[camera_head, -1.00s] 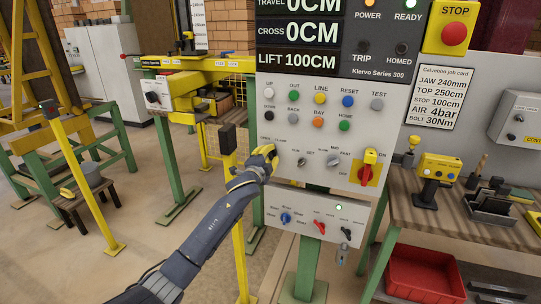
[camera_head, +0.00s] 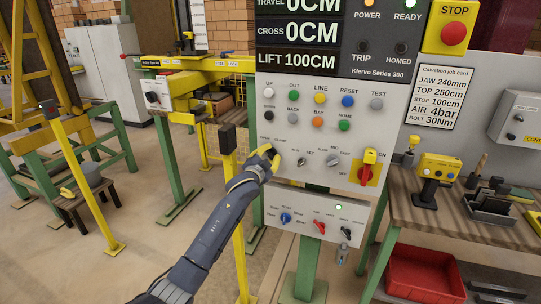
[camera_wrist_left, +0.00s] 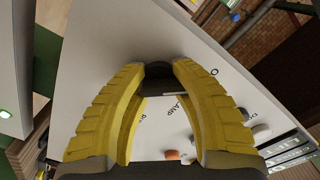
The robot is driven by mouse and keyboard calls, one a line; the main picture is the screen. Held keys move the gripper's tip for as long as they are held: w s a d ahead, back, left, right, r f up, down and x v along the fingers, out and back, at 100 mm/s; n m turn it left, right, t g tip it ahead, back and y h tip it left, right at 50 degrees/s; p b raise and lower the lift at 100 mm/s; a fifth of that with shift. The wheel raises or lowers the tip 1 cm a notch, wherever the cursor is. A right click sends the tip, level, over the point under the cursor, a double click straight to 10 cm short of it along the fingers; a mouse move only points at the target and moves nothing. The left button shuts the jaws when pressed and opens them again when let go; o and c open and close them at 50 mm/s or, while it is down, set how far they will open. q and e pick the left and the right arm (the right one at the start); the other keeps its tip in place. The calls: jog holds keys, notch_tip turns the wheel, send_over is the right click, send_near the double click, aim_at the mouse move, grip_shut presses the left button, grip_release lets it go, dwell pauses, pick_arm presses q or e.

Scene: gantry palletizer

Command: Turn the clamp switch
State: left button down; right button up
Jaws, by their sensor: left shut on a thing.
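The grey control panel (camera_head: 318,140) stands in front of me. The clamp switch, a small black knob (camera_wrist_left: 157,72), is on its lower left, below the white, black and coloured buttons. My left gripper (camera_head: 270,156) is at this spot, and its yellow fingers cover most of the switch in the head view. In the left wrist view, the two yellow fingers (camera_wrist_left: 158,80) are closed on either side of the black knob, against the panel face. Part of the lettering "CLAMP" shows beside it. My right gripper is not in view.
To the right on the panel are a smaller run/set knob (camera_head: 300,162), a grey knob (camera_head: 334,162) and a red-yellow switch (camera_head: 368,168). A lower box (camera_head: 314,215) holds blue, red and black knobs. A yellow post (camera_head: 240,250) stands left of the panel.

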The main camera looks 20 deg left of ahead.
pick_arm(q)
jog(key=shift+a+r, duration=0.5)
jog(key=shift+r, duration=0.15)
jog(key=c, duration=1.2)
grip_release()
jog(key=shift+a, duration=0.15)
jog(key=o, duration=0.6)
jog(key=shift+f, duration=0.3)
jog(key=shift+d, duration=0.2)
jog(key=shift+f, duration=0.1)
jog(key=shift+s, duration=0.65)
jog(key=s, duration=1)
jog(key=shift+s+a, duration=0.35)
jog(key=shift+s, duration=0.05)
